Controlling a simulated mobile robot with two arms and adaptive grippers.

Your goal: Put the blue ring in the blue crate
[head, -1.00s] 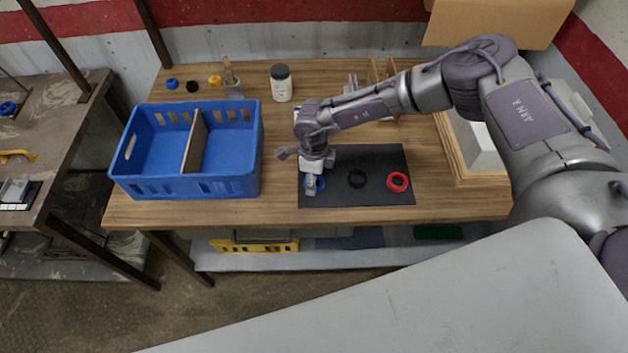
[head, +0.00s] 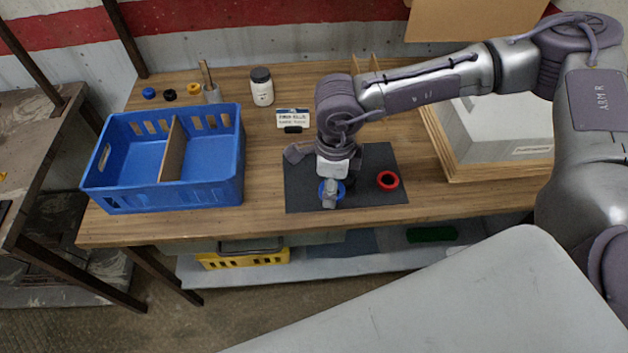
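The blue ring (head: 323,191) is at the fingers of my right gripper (head: 330,203), which points down over the dark mat (head: 301,196). The gripper is shut on the ring; the fingers cover part of it, and its height above the mat is hard to tell. The blue crate (head: 163,197) stands on the table to the left of the mat, apart from the gripper. A divider (head: 172,150) splits it into two compartments, and both look empty. My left gripper is not in view.
A red ring (head: 388,181) lies on the mat, right of the gripper. A black ring (head: 350,182) is mostly hidden behind the gripper. A jar (head: 261,88), a small label card (head: 293,118) and small caps (head: 169,95) stand behind. Bare wood lies between crate and mat.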

